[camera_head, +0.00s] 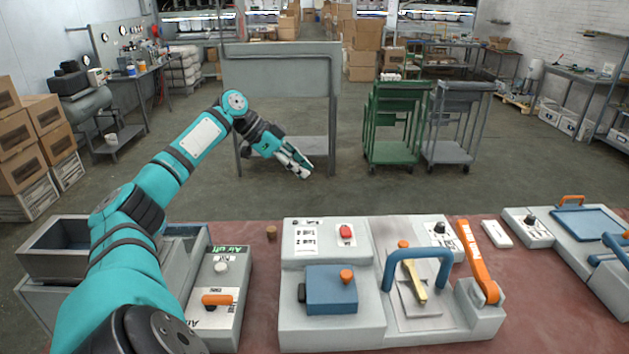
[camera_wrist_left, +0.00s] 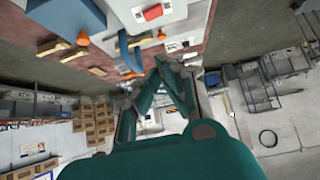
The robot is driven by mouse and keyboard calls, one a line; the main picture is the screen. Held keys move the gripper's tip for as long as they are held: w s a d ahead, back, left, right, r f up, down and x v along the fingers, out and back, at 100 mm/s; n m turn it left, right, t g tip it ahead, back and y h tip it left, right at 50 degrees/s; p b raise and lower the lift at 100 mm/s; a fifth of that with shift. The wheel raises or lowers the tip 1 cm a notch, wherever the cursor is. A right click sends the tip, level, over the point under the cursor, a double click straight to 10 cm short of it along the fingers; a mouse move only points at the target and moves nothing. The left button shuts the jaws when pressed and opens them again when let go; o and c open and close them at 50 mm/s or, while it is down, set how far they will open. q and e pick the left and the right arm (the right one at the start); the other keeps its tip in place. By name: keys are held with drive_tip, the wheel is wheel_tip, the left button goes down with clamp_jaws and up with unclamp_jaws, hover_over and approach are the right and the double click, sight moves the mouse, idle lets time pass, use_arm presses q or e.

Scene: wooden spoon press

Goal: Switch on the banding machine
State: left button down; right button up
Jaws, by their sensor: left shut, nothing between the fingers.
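My left gripper (camera_head: 298,166) is shut and empty, held in the air beyond the far edge of the red-brown bench top. It also shows in the left wrist view (camera_wrist_left: 152,82). Several machines stand on the bench; I cannot tell which is the banding machine. The middle unit (camera_head: 290,262) has a red switch (camera_head: 346,232) on a white plate and a blue block (camera_head: 331,292) with an orange knob (camera_head: 347,275). Beside it is a press with a blue arched handle (camera_head: 417,254), a black dial (camera_head: 440,229) and an orange lever (camera_head: 478,262). The gripper touches none of these.
At left, a grey panel has a pale knob (camera_head: 222,265) and an orange handle (camera_head: 217,299). A unit with a blue tray (camera_head: 583,222) stands at right. Beyond the bench are a large grey stand (camera_head: 280,80) and green cart (camera_head: 392,118). Open floor surrounds them.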

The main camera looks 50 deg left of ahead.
use_arm(q)
drive_tip(key=shift+v, duration=2.7)
